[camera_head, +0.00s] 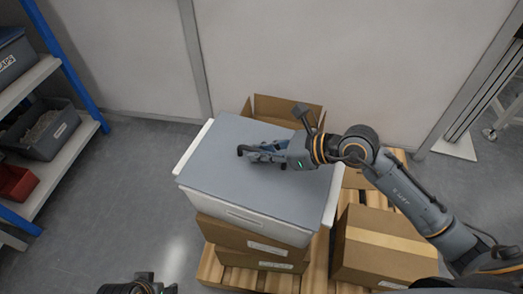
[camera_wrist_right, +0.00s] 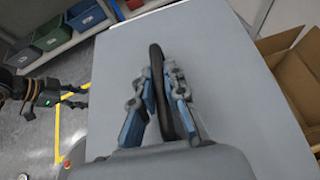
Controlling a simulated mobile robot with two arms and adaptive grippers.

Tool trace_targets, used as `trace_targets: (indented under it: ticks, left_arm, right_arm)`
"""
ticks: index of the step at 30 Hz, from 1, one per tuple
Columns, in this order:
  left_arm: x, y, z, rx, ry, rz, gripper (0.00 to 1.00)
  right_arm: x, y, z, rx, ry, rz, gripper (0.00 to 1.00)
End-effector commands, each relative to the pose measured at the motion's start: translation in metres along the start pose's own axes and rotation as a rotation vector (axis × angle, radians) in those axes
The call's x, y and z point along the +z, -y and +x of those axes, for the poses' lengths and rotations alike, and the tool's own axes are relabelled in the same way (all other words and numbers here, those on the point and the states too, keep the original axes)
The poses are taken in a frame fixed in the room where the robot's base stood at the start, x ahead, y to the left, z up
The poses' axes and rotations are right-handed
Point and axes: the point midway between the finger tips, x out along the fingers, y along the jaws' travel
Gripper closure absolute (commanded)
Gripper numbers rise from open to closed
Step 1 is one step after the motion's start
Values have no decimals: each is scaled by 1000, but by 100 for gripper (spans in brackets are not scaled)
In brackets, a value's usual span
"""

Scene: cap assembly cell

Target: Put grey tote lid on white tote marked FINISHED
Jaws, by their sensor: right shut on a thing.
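The grey lid (camera_head: 245,185) lies over the top of the white tote (camera_head: 255,226). White tote edges show along the lid's left and right sides. I cannot tell whether the lid is fully seated or slightly above the rim, and no FINISHED marking is readable. My right gripper (camera_head: 245,151) is above the lid's middle, shut on its black handle (camera_wrist_right: 160,95). The lid also fills the middle of the right wrist view (camera_wrist_right: 225,60). My left gripper (camera_wrist_right: 82,96) looks open and empty, away from the tote; only part of that arm shows at the head view's bottom edge.
The tote stands on cardboard boxes (camera_head: 235,258) on a wooden pallet (camera_head: 312,270). A taped box (camera_head: 380,245) stands at right and an open box (camera_head: 290,107) behind. A shelf (camera_head: 62,150) with bins is at left. Floor between shelf and pallet is clear.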

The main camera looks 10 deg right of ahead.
Motion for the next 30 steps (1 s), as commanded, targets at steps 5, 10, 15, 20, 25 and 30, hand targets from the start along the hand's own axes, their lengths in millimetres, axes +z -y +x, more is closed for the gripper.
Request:
trace_targets:
  ticks: [5, 10, 15, 20, 25, 30]
  left_arm:
    - [1, 0, -2, -1, 0, -1, 50]
    - [0, 1, -7, -1, -3, -1, 50]
    - [0, 1, -8, -2, -2, -1, 50]
    - [1, 1, -7, -2, -1, -1, 50]
    - [2, 1, -6, -2, 2, 2, 50]
    - [2, 0, -6, -1, 1, 1, 50]
  right_arm:
    - [-1, 0, 1, 0, 1, 0, 100]
    - [-2, 0, 1, 0, 1, 0, 86]
    - [-2, 0, 1, 0, 1, 0, 62]
    - [-2, 0, 1, 0, 1, 0, 62]
    - [-3, 1, -4, -1, -2, 0, 62]
    - [-3, 0, -30, -2, -5, -3, 62]
